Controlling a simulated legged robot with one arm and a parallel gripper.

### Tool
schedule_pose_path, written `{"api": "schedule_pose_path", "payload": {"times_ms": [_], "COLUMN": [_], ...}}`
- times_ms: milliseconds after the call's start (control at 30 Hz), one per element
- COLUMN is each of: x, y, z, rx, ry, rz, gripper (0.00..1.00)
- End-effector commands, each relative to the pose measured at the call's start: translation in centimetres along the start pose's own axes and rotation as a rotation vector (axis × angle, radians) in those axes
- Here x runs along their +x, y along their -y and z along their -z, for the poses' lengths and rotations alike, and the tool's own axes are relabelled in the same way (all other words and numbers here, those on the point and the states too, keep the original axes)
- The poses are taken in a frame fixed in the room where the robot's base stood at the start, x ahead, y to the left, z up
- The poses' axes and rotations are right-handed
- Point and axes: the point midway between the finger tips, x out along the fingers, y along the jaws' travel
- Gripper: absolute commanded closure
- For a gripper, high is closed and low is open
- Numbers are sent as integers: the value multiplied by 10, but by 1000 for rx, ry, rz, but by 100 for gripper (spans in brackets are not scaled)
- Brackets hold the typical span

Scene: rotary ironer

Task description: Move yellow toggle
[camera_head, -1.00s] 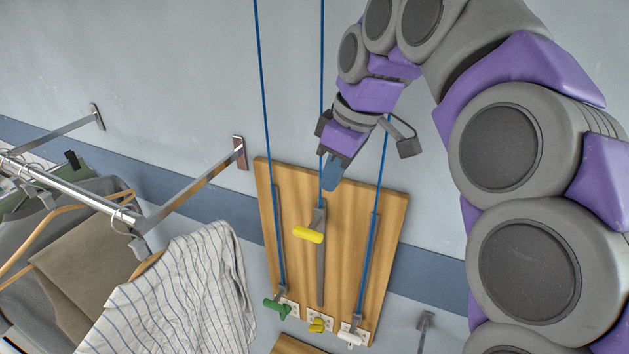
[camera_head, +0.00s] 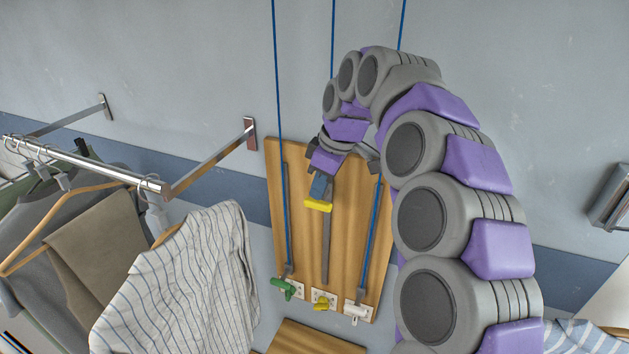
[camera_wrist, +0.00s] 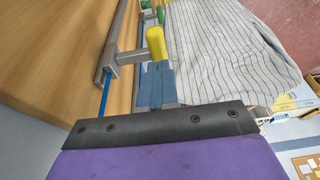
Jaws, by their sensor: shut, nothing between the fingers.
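The yellow toggle (camera_head: 318,206) is a short bar on a grey bracket at the upper part of the middle slotted rail of a wooden board (camera_head: 304,222). In the wrist view the yellow toggle (camera_wrist: 156,43) stands just beyond my blue fingertips. My gripper (camera_head: 319,190) is shut and empty, just above the toggle in the head view; whether they touch I cannot tell. It also shows in the wrist view (camera_wrist: 156,85). A second yellow piece (camera_head: 321,302) sits on a white plate at the bottom of the middle rail.
A green toggle (camera_head: 284,288) and a white toggle (camera_head: 355,312) sit low on the side rails. Blue cords (camera_head: 278,80) run up from the board. Left, a metal rail (camera_head: 85,168) holds clothes, including a striped shirt (camera_head: 190,275).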

Motion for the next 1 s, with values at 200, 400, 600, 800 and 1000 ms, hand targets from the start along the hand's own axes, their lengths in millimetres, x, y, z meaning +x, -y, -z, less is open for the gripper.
{"api": "schedule_pose_path", "payload": {"times_ms": [200,400,600,800,1000], "x": [9,11,14,42,98], "y": [-9,-7,-6,-7,-6], "z": [-2,3,2,-6,-24], "rx": [-1,-1,-1,-1,-1], "ry": [-1,2,2,3,8], "rz": [-1,-3,-2,2,6], "gripper": [100,100,100,100,100]}}
